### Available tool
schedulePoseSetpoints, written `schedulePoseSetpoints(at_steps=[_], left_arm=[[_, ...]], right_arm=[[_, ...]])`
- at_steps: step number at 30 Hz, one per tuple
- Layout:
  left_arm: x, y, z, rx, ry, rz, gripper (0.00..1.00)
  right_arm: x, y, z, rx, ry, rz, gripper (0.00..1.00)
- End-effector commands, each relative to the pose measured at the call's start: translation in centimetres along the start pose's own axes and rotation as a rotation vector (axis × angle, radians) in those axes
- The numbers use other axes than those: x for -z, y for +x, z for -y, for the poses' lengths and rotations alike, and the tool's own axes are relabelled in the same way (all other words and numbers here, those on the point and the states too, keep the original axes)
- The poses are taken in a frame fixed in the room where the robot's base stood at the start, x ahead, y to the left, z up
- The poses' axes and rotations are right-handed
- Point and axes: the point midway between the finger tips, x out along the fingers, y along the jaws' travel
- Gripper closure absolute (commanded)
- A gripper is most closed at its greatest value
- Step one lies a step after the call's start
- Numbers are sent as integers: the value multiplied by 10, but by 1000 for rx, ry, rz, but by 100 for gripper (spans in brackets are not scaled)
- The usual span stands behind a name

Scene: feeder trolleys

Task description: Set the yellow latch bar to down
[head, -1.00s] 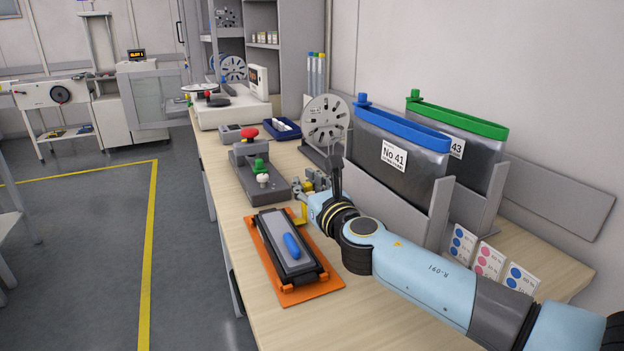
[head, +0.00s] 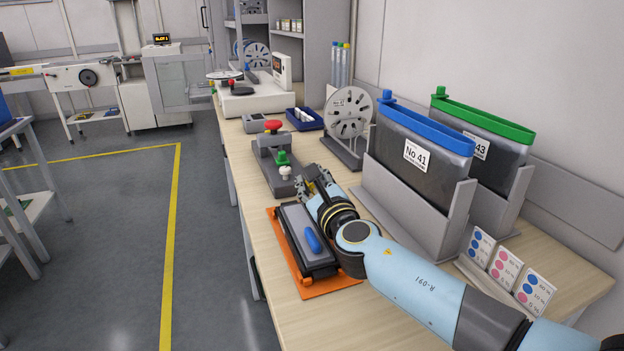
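I cannot make out the yellow latch bar at this moment; my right gripper and wrist cover the bench between the orange board and the grey device. My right gripper (head: 316,181) is at the end of the pale blue arm from the right. My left gripper is not in view.
An orange board (head: 325,288) carries a dark tray with a blue handle (head: 312,239) in front of my wrist. A grey reel (head: 349,112) and a holder with pouch No 41 (head: 420,176) stand right of the gripper. Open floor lies left of the bench.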

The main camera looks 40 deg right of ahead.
Motion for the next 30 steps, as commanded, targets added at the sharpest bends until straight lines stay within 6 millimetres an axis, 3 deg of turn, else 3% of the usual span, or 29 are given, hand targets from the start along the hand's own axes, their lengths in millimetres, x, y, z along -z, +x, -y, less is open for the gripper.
schedulePoseSetpoints(at_steps=[6,7,12,23,30], left_arm=[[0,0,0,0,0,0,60],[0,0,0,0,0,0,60],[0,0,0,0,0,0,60],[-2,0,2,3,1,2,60],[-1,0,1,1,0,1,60]], right_arm=[[0,0,0,0,1,0,100],[0,0,0,0,1,0,82],[0,0,0,0,1,0,60],[1,-7,0,-1,1,-2,59],[2,-55,-1,-2,1,-3,59]])
